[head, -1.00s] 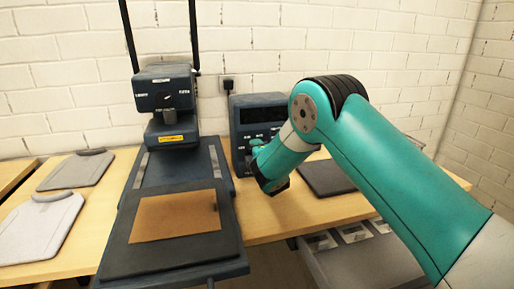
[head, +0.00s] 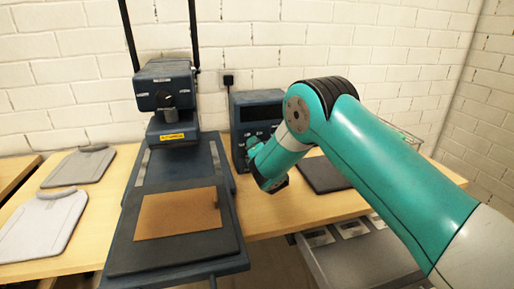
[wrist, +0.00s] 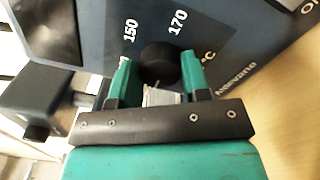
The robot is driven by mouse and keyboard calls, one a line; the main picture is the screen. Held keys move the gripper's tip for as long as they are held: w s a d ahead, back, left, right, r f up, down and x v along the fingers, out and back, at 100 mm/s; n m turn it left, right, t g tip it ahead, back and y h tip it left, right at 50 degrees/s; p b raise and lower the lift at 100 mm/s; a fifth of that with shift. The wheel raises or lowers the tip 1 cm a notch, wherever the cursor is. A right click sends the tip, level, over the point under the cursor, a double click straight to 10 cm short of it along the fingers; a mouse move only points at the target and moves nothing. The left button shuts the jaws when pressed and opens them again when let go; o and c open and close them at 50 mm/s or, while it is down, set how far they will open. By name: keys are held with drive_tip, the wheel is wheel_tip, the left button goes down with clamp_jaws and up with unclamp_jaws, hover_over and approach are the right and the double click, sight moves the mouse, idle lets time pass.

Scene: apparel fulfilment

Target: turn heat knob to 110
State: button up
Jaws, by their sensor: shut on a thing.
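The heat knob (wrist: 158,62) is a round black knob on the dark blue control box (head: 237,108). In the wrist view it sits between the two teal fingers of my gripper (wrist: 157,72), which is shut on it. The printed marks 150 and 170 and a °C sign show around the knob; the other marks are hidden or out of view. I cannot tell which mark the knob points to. In the head view my gripper (head: 258,153) is at the front of the box and hides the knob.
A heat press (head: 166,85) stands left of the box, with a brown sheet (head: 178,214) on its lower plate. Grey boards (head: 78,166) lie at the left of the wooden table (head: 285,222). A dark flat pad (head: 322,173) lies right of my gripper.

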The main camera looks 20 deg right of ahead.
drive_tip(key=o, duration=0.9)
drive_tip(key=shift+s, duration=0.1)
drive_tip(key=s+b, duration=1.1)
drive_tip(key=s, duration=0.6)
drive_tip(key=shift+s, duration=0.15)
